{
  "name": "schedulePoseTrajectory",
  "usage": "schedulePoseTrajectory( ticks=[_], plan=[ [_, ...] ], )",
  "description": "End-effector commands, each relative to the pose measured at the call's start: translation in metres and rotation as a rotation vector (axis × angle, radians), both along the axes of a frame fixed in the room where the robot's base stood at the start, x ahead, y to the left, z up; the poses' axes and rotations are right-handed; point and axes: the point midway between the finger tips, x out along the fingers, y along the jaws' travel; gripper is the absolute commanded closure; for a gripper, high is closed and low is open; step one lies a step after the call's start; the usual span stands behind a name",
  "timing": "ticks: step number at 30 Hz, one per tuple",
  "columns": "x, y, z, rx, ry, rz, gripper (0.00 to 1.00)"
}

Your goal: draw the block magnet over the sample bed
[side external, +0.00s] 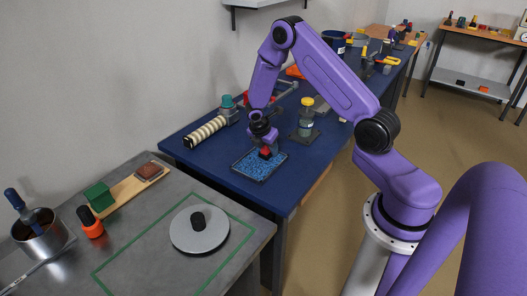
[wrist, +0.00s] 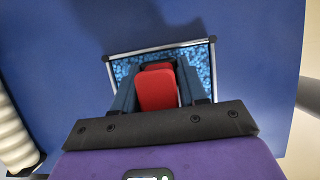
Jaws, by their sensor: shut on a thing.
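The sample bed (side external: 246,172) is a shallow dark-rimmed tray of speckled blue granules on the blue table. It also shows in the wrist view (wrist: 205,62), with a pale rim. My gripper (side external: 265,148) is over the tray, pointing down. It is shut on the red block magnet (wrist: 157,88), which sits between the two fingers. In the side external view the red block (side external: 265,153) is low over the right half of the bed. I cannot tell whether it touches the granules. The fingers hide part of the bed in the wrist view.
A cream ribbed cylinder (side external: 204,131) lies left of the tray. A yellow-capped jar (side external: 306,117) stands behind it to the right. A grey bench (side external: 150,235) in front holds a round lidded disc (side external: 199,233). The blue table (side external: 300,165) is clear right of the tray.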

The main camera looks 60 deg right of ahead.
Motion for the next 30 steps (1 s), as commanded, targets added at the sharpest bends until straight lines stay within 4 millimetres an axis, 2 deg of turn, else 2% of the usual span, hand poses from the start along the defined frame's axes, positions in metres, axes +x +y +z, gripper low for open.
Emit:
schedulePoseTrajectory(
  ticks=[1,8,30],
  plan=[
    [0.001,-0.003,0.005,0.000,-0.003,0.001,0.93],
    [0.000,-0.020,0.000,0.000,-0.001,0.001,0.93],
    [0.001,0.047,0.002,0.001,-0.001,0.007,0.93]
  ],
)
